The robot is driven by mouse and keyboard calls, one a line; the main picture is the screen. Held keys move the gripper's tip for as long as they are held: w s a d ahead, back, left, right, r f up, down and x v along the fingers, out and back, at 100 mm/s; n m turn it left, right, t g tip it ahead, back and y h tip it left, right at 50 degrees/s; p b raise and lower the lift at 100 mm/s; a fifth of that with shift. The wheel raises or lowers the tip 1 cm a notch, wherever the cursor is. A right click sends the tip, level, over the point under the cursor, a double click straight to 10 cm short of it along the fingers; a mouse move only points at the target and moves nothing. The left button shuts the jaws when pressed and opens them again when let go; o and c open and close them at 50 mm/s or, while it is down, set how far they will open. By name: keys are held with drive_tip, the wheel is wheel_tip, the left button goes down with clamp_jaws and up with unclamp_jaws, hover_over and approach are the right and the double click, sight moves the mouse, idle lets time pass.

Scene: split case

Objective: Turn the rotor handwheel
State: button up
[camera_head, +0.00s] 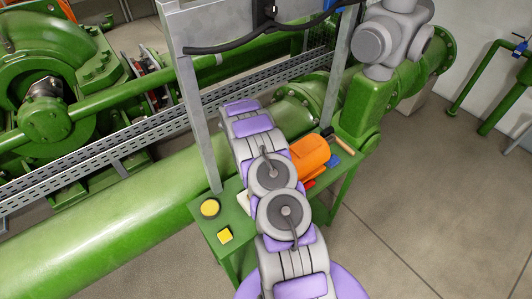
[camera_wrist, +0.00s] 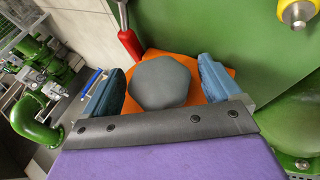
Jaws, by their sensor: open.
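My gripper (camera_wrist: 162,72) is open, with one blue finger on each side of the knob. I cannot tell whether either finger touches it. In the head view my arm reaches away over a green table, and my gripper is not visible there. I cannot make out the knob in that view.
The green table (camera_head: 213,232) carries an orange cylindrical part (camera_head: 311,153), a round yellow piece (camera_head: 209,208) and a square yellow piece (camera_head: 225,235). Grey posts and a large green pipe (camera_head: 110,235) stand close to my arm. A red-handled lever (camera_wrist: 130,43) is near the knob.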

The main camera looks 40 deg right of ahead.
drive_tip(key=t, duration=0.2)
drive_tip(key=t+p, duration=0.1)
drive_tip(key=shift+s+m+t, duration=0.25)
drive_tip(key=shift+m+t, duration=0.15)
drive_tip(key=shift+t+h+b, duration=0.3)
drive_tip(key=shift+t+b, duration=0.25)
drive_tip(key=shift+t, duration=0.35)
drive_tip(key=shift+w+r+m+t, duration=0.1)
drive_tip(key=shift+r+m+t, duration=0.1)
drive_tip(key=shift+m+t, duration=0.1)
drive_tip(key=v, duration=1.7)
drive_tip(key=shift+r, duration=0.1)
